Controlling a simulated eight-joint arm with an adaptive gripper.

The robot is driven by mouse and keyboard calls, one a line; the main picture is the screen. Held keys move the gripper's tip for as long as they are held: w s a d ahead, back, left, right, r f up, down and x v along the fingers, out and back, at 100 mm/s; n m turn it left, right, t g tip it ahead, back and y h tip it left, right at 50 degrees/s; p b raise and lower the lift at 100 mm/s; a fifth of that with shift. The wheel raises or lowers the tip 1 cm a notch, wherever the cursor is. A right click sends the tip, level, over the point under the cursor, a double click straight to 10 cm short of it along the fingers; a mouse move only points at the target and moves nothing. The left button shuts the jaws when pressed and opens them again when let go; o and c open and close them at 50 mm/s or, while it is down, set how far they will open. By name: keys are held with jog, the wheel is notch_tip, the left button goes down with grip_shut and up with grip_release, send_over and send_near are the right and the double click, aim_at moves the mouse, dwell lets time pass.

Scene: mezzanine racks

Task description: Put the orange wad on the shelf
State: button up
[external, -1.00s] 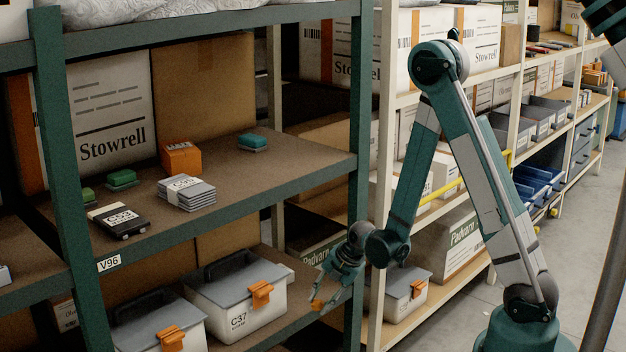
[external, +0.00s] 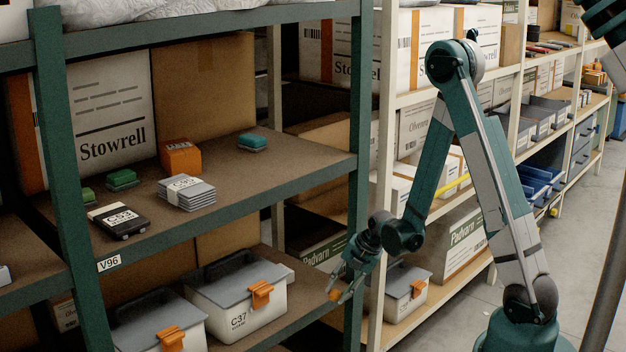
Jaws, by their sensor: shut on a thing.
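My gripper (external: 340,292) is low at the right end of the green rack, near its front right post. It is shut on a small orange wad (external: 334,294), mostly hidden by the fingers. The wad is level with the lower shelf in the picture, right of the grey-lidded bins. The rack's middle shelf (external: 270,178) is above and to the left of my gripper. Its right part has bare room. I cannot tell whether the wad touches the lower shelf (external: 290,318).
On the middle shelf are an orange box (external: 181,158), a grey stack (external: 187,193), a black case (external: 119,221) and several green and teal pieces. A white bin (external: 238,297) fills much of the lower shelf. The green post (external: 358,150) stands close to my arm.

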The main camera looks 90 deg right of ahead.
jog(key=w+d, duration=0.2)
jog(key=w, duration=0.3)
jog(key=w+d, duration=0.2)
jog(key=w, duration=0.3)
jog(key=w+d+b, duration=0.1)
jog(key=w+d, duration=0.1)
jog(key=w, duration=0.3)
jog(key=shift+w+d, duration=0.15)
jog(key=shift+w, duration=0.1)
jog(key=shift+w+d, duration=0.15)
jog(key=shift+w, duration=0.15)
jog(key=shift+b+x, duration=0.5)
jog(key=shift+x, duration=0.75)
jog(key=shift+s+f, duration=0.2)
jog(key=shift+f, duration=0.45)
jog(key=shift+f+b, duration=0.2)
jog(key=shift+b, duration=0.1)
jog(key=o, duration=0.8)
